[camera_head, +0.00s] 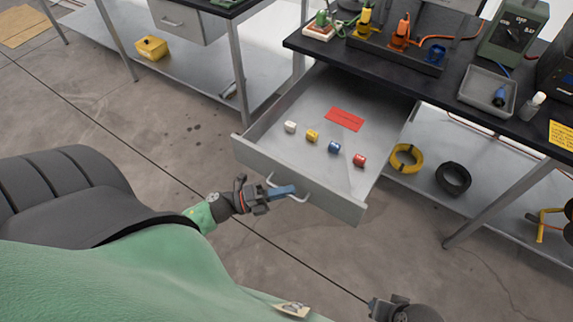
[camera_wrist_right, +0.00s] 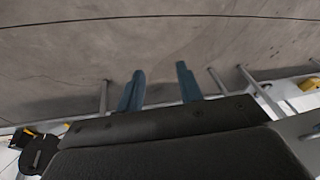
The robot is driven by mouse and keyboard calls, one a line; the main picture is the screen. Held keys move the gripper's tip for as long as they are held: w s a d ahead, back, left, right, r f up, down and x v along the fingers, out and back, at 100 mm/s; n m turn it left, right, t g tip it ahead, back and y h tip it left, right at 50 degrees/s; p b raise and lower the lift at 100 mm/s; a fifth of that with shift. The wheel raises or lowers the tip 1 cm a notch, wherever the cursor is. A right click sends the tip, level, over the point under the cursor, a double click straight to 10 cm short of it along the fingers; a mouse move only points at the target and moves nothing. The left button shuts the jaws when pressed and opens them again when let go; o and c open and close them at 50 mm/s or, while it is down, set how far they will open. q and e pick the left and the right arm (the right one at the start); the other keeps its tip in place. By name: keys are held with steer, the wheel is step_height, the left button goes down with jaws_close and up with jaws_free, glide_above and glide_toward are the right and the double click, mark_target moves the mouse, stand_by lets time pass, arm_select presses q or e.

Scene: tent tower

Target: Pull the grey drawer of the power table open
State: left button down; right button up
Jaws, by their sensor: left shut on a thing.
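The grey drawer (camera_head: 300,182) of the power table (camera_head: 440,92) stands pulled well out from under the black top in the head view. Its inside shows. A pale bar handle (camera_head: 299,198) is on its front. My left gripper (camera_head: 284,191) is at the handle, its blue fingers shut on it. In the drawer lie a white piece (camera_head: 290,127), a yellow one (camera_head: 312,135), a blue one (camera_head: 334,147), a red one (camera_head: 359,160) and a red card (camera_head: 345,119). My right gripper (camera_wrist_right: 160,88) is open and empty over the floor in the right wrist view.
Yellow (camera_head: 407,158) and black (camera_head: 453,179) coils lie on the shelf below the table, right of the drawer. A second table with a closed drawer (camera_head: 177,20) stands at the upper left, a yellow bin (camera_head: 151,48) beneath. The floor before the drawer is clear.

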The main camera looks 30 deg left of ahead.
steer(key=shift+a, duration=0.1)
arm_select(q)
steer(key=c, duration=1.5)
jaws_free()
arm_select(e)
steer(key=shift+s, duration=0.15)
